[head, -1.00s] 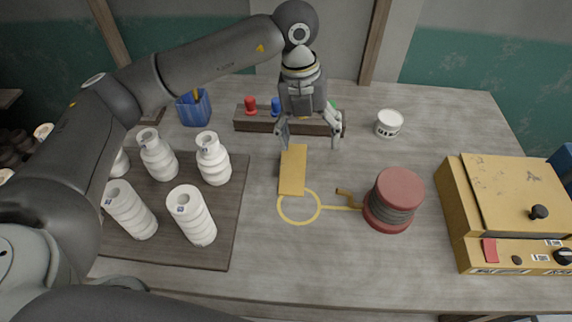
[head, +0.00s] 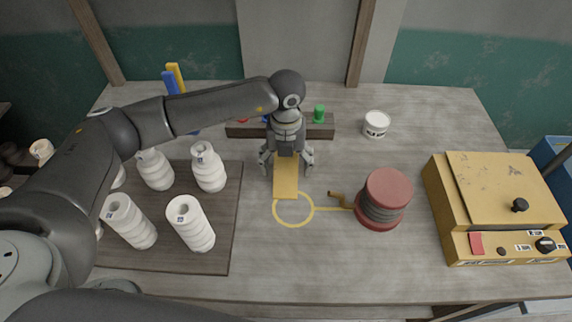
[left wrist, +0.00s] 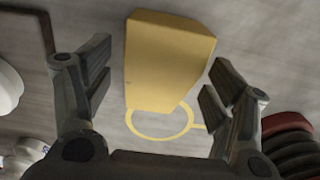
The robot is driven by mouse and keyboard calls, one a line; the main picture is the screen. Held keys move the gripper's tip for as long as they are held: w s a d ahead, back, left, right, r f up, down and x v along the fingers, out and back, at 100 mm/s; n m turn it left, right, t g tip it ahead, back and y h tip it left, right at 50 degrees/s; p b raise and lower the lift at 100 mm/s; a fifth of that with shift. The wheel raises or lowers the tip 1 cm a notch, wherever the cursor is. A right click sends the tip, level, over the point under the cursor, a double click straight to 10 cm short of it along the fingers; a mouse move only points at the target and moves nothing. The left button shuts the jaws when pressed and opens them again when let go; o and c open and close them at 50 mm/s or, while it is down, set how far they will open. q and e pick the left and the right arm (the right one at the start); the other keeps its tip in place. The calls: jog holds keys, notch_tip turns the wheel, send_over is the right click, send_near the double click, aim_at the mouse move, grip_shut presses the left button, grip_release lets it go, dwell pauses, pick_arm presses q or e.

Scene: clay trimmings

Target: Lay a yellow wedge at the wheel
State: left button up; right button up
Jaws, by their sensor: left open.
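A yellow wedge (head: 286,180) lies in the middle of the table, its near end over the far edge of a painted yellow ring (head: 276,217). It also shows in the left wrist view (left wrist: 165,60). My left gripper (head: 287,165) is open at the wedge's far end, one finger on each side, with gaps to both. In the left wrist view the wedge sits between the open fingers (left wrist: 155,88), untouched. A red-topped, dark-sided drum (head: 387,192), possibly the wheel, stands right of the ring. My right gripper is out of view.
White ribbed bottles (head: 190,224) stand on a dark board (head: 215,262) at left. A peg rack (head: 320,132) with coloured pegs is behind my gripper. A white tub (head: 376,124) stands at the back. A yellow machine (head: 495,205) is at right. The table's front middle is clear.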

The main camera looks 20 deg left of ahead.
pick_arm(q)
jog(key=shift+f, duration=0.4)
jog(key=c, duration=1.3)
jog(key=shift+c, duration=0.6)
jog(key=shift+r, duration=0.15)
